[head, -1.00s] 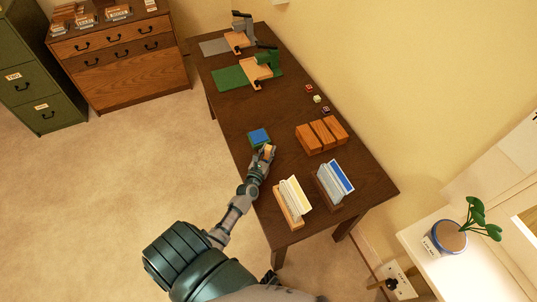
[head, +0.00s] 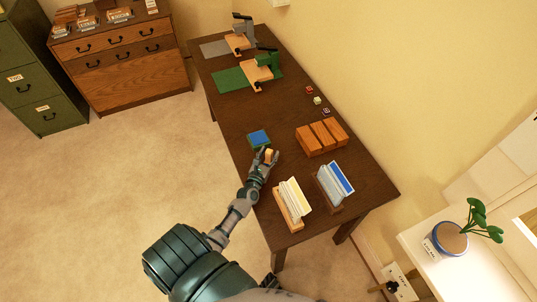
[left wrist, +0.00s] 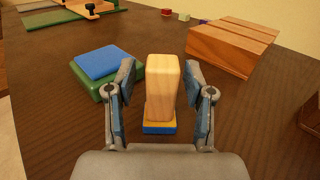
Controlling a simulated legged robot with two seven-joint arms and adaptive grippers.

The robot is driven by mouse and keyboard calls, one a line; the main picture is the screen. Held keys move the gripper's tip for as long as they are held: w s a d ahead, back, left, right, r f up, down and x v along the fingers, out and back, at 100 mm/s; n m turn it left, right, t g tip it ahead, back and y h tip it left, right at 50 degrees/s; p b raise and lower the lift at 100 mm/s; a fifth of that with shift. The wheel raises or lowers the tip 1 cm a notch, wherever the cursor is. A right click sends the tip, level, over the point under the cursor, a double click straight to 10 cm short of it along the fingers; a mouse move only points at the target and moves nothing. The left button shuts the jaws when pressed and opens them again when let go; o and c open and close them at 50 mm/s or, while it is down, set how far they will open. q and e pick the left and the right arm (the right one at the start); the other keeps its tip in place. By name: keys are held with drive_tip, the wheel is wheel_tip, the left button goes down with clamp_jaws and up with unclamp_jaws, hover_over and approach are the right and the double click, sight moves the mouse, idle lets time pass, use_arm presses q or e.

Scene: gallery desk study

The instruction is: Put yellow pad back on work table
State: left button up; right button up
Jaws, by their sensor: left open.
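A light wooden block with a thin yellow layer and a blue base (left wrist: 161,92) stands upright between the fingers of my left gripper (left wrist: 160,68). The yellow layer is the only yellow pad-like part I see. My left gripper is open, with a finger on each side of the block and small gaps showing. In the head view, my left gripper (head: 268,156) is over the near left edge of the dark work table (head: 242,117), around the small wooden block (head: 270,155). The block's base appears to rest on the table. My right gripper is not in view.
A blue pad on a green base (head: 259,139) lies just left of the block. Wooden blocks (head: 321,136) stand to the right. Two card holders (head: 292,203) (head: 334,184) stand at the near end. Small cubes (head: 317,100) and clamp-like stands (head: 262,68) are farther back.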

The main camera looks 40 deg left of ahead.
use_arm(q)
drive_tip(key=shift+s+d, duration=0.15)
drive_tip(key=shift+s, duration=0.15)
drive_tip(key=v, duration=0.7)
drive_tip(key=shift+s+d, duration=0.1)
drive_tip(key=shift+s, duration=0.05)
drive_tip(key=v, duration=0.2)
drive_tip(key=shift+s+d, duration=0.1)
drive_tip(key=shift+s, duration=0.3)
drive_tip(key=shift+s+d+r, duration=0.1)
drive_tip(key=shift+s+d, duration=0.1)
drive_tip(key=shift+s, duration=0.4)
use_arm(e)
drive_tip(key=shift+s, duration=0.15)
